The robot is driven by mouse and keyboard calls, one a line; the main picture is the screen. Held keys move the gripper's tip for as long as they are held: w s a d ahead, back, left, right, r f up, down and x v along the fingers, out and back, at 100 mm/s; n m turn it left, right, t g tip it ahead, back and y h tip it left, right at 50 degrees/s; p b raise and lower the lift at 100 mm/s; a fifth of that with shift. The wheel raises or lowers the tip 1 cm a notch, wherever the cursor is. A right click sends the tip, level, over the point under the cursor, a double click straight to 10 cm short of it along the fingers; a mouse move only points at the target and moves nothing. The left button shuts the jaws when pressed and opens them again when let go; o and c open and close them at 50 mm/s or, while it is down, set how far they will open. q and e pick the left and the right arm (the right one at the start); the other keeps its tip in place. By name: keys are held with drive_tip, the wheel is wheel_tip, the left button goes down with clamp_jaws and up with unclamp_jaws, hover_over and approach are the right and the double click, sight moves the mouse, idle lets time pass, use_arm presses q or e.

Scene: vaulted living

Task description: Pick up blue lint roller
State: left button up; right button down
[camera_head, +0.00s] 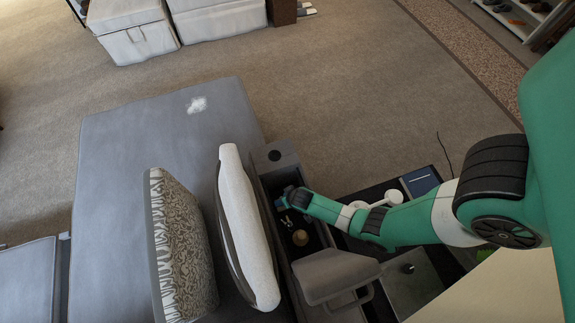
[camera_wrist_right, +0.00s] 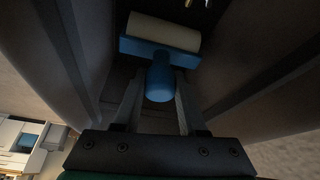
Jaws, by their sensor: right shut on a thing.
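The blue lint roller (camera_wrist_right: 160,50) shows in the right wrist view, with a cream roll across its top and its blue handle pointing toward me. My right gripper (camera_wrist_right: 160,88) is shut on the handle, one finger on each side. In the head view my right gripper (camera_head: 284,201) is down in a dark, narrow compartment (camera_head: 275,173) beside the grey sofa. The roller cannot be made out clearly there. My left gripper is not in view.
A round tan item (camera_head: 300,238) and small shiny bits lie in the compartment near the gripper. Its dark walls are close on both sides. A white cushion (camera_head: 245,225) and a patterned cushion (camera_head: 180,245) stand to the left. A grey padded lid (camera_head: 335,272) is in front.

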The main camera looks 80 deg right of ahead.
wheel_tip(320, 180, up, 18)
drive_tip(key=p, duration=1.4)
drive_tip(key=shift+p, duration=0.4)
